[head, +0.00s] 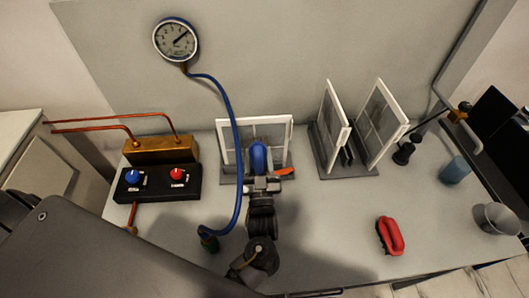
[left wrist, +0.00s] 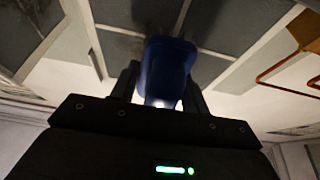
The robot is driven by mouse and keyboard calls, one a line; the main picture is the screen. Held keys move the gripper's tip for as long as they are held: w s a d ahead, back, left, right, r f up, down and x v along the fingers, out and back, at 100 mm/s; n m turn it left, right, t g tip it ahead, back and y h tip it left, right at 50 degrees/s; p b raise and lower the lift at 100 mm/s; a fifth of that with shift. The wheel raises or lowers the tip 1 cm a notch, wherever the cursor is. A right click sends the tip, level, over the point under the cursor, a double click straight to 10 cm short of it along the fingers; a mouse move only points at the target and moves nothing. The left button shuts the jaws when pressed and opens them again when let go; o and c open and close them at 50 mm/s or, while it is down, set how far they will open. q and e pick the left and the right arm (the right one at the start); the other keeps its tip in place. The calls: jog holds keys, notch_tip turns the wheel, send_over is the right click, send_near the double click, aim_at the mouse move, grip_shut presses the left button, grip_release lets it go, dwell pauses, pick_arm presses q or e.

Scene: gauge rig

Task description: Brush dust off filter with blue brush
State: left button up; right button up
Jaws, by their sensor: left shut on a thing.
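My left gripper (head: 262,180) is shut on the blue brush (head: 258,157), which stands up in front of the white-framed filter (head: 225,150) at the back middle of the bench. In the left wrist view, the blue brush (left wrist: 168,68) sits between the fingers (left wrist: 160,88) and overlaps the filter's dark, smudged panels (left wrist: 215,25). I cannot tell whether the brush touches the filter. The brush and gripper hide part of the filter's lower middle. My right gripper is in neither view.
Two more white-framed panels (head: 385,125) stand on a grey base to the right. A red brush (head: 391,236), blue cup (head: 455,170) and grey bucket (head: 496,220) are at right. A blue hose (head: 233,115) hangs from the gauge (head: 176,40) close left of my gripper. A knob box (head: 157,182) is left.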

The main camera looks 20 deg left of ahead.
pick_arm(q)
jog(key=shift+a, duration=0.35)
jog(key=shift+a+r, duration=0.1)
jog(key=shift+a, duration=0.05)
jog(key=shift+s+a+p, duration=0.3)
jog(key=shift+s+a, duration=0.05)
jog(key=shift+a, duration=0.5)
jog(key=shift+s+a+p, duration=0.25)
jog(key=shift+s+a, duration=0.1)
jog(key=shift+a, duration=0.45)
jog(key=shift+w+r+p, duration=0.2)
jog(key=shift+r+p, duration=0.1)
jog(key=shift+p, duration=0.05)
jog(key=shift+d, duration=0.1)
